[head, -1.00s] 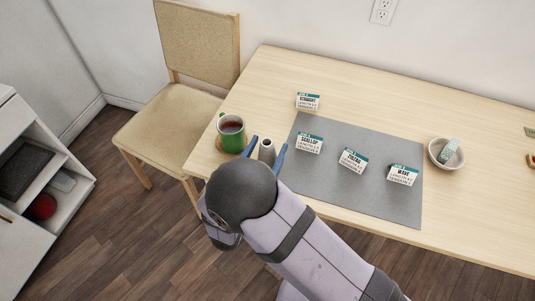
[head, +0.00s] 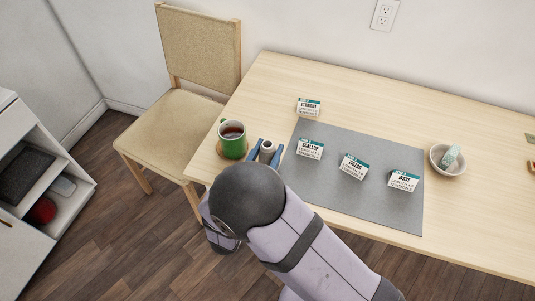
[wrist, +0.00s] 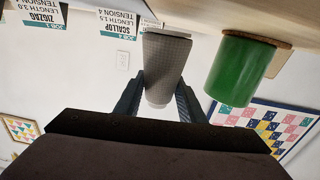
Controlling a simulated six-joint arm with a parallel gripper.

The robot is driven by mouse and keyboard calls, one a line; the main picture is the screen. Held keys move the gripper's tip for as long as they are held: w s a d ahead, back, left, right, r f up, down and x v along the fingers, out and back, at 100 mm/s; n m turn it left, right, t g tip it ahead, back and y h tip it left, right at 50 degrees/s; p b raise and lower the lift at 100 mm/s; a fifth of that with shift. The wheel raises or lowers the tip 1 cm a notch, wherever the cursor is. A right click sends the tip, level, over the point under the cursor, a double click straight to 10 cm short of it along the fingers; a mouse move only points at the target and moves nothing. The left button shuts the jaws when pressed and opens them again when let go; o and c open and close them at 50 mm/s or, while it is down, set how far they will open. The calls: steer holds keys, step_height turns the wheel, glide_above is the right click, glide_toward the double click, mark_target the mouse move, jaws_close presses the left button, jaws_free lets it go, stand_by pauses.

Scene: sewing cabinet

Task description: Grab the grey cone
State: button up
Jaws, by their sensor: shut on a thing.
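The grey cone (head: 266,148) stands near the table's left end, between the green mug and the grey mat. My gripper (head: 267,152) has a blue finger on each side of it and is shut on it. In the wrist view the cone (wrist: 165,68) sits between the two dark fingers (wrist: 160,97), its textured grey side in full view. The cone's lower part is hidden by my arm in the head view. I cannot tell whether it touches the table.
A green mug (head: 232,146) of dark drink stands on a coaster close to the left of my gripper; it also shows in the wrist view (wrist: 233,70). A grey mat (head: 330,190) with several label cards lies to the right. A bowl (head: 436,163) stands further right.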

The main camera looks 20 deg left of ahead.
step_height(320, 180, up, 8)
steer(key=shift+r, duration=0.2)
stand_by(0.3)
